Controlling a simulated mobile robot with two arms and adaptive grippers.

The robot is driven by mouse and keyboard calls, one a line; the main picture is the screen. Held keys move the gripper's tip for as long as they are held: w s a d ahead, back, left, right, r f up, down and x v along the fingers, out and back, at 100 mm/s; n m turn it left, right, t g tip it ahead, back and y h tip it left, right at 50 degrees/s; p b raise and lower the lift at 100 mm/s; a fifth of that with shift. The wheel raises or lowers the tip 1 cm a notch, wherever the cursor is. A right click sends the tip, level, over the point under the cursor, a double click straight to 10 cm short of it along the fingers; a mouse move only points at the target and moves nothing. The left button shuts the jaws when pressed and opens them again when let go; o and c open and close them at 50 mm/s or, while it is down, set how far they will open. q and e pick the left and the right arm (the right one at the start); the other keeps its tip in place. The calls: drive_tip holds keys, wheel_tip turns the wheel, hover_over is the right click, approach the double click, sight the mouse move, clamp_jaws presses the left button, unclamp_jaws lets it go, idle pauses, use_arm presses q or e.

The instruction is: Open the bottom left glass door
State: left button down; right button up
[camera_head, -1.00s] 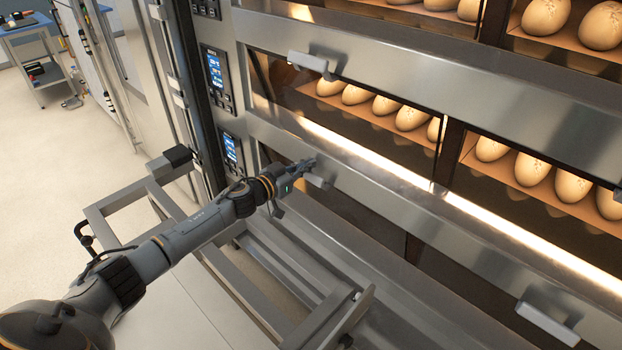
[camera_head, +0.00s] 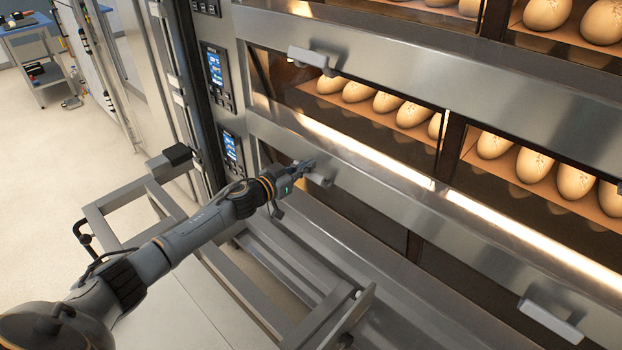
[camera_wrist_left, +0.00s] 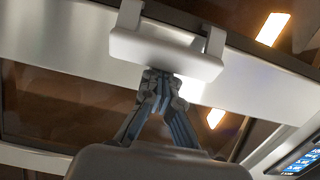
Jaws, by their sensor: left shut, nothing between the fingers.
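The bottom left glass door (camera_head: 372,200) is a dark pane under a wide steel rail, and it looks closed. Its pale grey handle (camera_head: 319,180) sticks out near the left end of the rail. My left gripper (camera_head: 305,168) is shut and empty at this handle. In the left wrist view, the handle (camera_wrist_left: 165,55) is a light bar on two brackets. The closed fingertips (camera_wrist_left: 161,76) of my left gripper reach its lower edge, and I cannot tell whether they touch it. My right gripper is not in view.
Another door handle (camera_head: 314,58) is on the deck above, and one more (camera_head: 551,321) is at the lower right. A grey metal frame (camera_head: 205,245) stands below my left arm. Control panels (camera_head: 217,72) line the oven's left side.

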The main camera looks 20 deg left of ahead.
sight(308, 177)
use_arm(q)
drive_tip(key=f, duration=0.1)
drive_tip(key=f+b, duration=0.1)
drive_tip(key=shift+s+f, duration=0.3)
drive_tip(key=shift+w+f+b, duration=0.25)
drive_tip(key=shift+f+b, duration=0.35)
drive_tip(key=shift+f, duration=0.3)
drive_tip(key=shift+r, duration=0.2)
drive_tip(key=p+v, duration=0.2)
drive_tip(key=v, duration=0.1)
drive_tip(key=shift+s+a+r+p, duration=0.1)
drive_tip(key=shift+s+r+p, duration=0.1)
drive_tip(key=shift+r+p, duration=0.15)
drive_tip(key=p+v, duration=0.1)
drive_tip(key=v, duration=0.2)
drive_tip(key=shift+s+a+r+p, duration=0.1)
drive_tip(key=shift+s+r+p, duration=0.2)
drive_tip(key=shift+s+p, duration=0.1)
drive_tip(key=shift+w, duration=0.1)
